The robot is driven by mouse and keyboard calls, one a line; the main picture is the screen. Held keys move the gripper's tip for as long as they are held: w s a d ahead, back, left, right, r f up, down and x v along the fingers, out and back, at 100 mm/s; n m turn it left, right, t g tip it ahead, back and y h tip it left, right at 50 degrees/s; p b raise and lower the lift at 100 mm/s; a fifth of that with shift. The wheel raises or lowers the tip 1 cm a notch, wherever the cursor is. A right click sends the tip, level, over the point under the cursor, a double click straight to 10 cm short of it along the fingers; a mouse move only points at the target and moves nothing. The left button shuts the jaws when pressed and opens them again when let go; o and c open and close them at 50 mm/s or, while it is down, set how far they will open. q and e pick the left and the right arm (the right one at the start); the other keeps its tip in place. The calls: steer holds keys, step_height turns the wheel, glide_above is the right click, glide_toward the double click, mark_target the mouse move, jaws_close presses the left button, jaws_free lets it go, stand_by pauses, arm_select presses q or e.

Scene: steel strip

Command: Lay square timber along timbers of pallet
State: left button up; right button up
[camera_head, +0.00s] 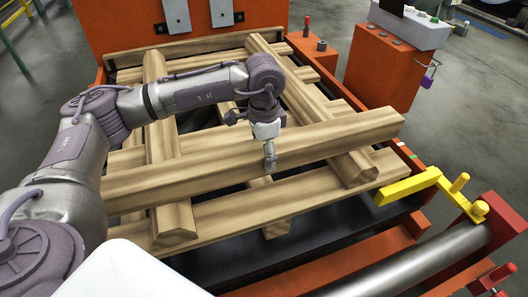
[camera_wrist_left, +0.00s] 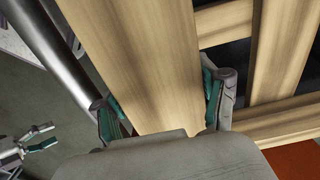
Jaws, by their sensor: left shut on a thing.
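A long, pale brown square timber (camera_head: 340,136) is held crosswise over the pallet in the head view. My left gripper (camera_head: 269,157) is shut around its middle, with one finger on each side in the left wrist view (camera_wrist_left: 160,97). The pallet below has two long timbers, a left one (camera_head: 160,145) and a right one (camera_head: 305,100), running front to back over cross timbers such as the front one (camera_head: 300,191). The held timber crosses both long ones; I cannot tell whether it touches them. My right gripper (camera_wrist_left: 50,136) shows small and open in the wrist view, away from the timber.
An orange frame surrounds the pallet, with an upright orange plate (camera_head: 120,25) behind. A yellow bracket (camera_head: 410,187) and a grey roller (camera_head: 425,262) stand at the front right. An orange control box (camera_head: 383,67) stands at the right. Grey floor lies free at the left.

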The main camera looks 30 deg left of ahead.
arm_select(q)
steer(key=o, duration=1.8)
steer(key=shift+r, duration=0.2)
steer(key=shift+o, duration=0.3)
steer(key=shift+f, duration=0.1)
steer(key=shift+s+f, duration=0.1)
steer(key=shift+f, duration=0.1)
step_height(320, 180, up, 12)
steer(key=shift+r, duration=0.2)
steer(key=shift+r, duration=0.1)
